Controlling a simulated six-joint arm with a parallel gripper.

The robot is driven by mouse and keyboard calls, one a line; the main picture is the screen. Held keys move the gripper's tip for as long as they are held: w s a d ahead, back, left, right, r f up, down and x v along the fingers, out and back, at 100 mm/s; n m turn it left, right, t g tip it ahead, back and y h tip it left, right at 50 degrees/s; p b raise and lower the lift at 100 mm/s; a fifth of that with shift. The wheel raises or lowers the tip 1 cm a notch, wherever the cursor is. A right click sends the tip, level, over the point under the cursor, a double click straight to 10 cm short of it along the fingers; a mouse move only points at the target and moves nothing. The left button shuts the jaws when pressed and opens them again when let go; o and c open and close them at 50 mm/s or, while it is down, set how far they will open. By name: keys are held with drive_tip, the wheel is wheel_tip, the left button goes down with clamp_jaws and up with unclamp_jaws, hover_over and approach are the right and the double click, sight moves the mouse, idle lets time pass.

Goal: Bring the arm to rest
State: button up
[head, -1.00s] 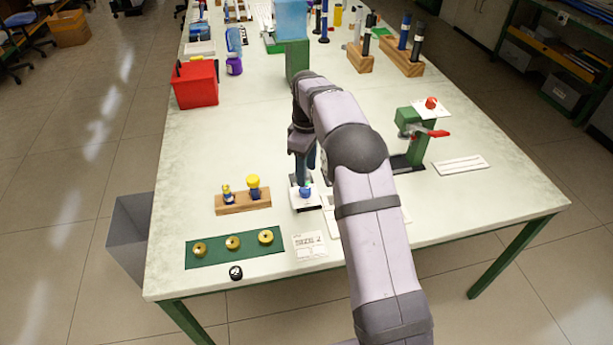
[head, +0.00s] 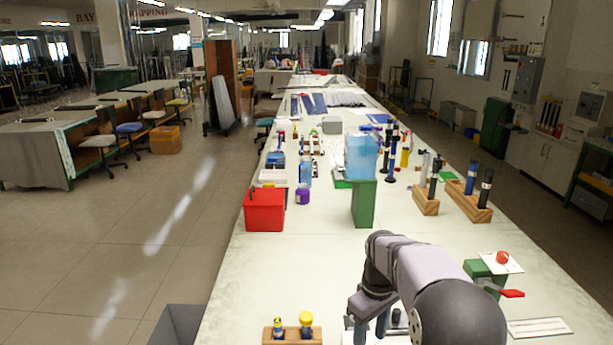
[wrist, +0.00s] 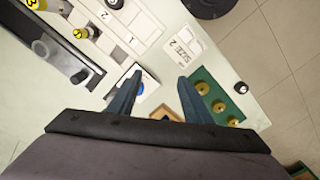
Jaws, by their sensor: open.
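My gripper (head: 370,330) points down over the near part of the pale worktable (head: 240,290) in the head view, where its fingertips are cut off by the lower edge. In the wrist view my gripper (wrist: 158,78) has its two fingers well apart, with nothing held between them. A small blue-topped piece on a white plate (wrist: 138,73) shows below, partly hidden by the left finger.
A wooden block with yellow-topped pieces (head: 292,335) stands left of my gripper. A green clamp stand (head: 484,270) is on the right. A size card (wrist: 187,42) lies near the mat.

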drive_tip(key=s+f+m, duration=0.3)
drive_tip(key=s+m, duration=0.4)
drive_tip(key=s, duration=1.7)
drive_tip(key=shift+s, duration=0.25)
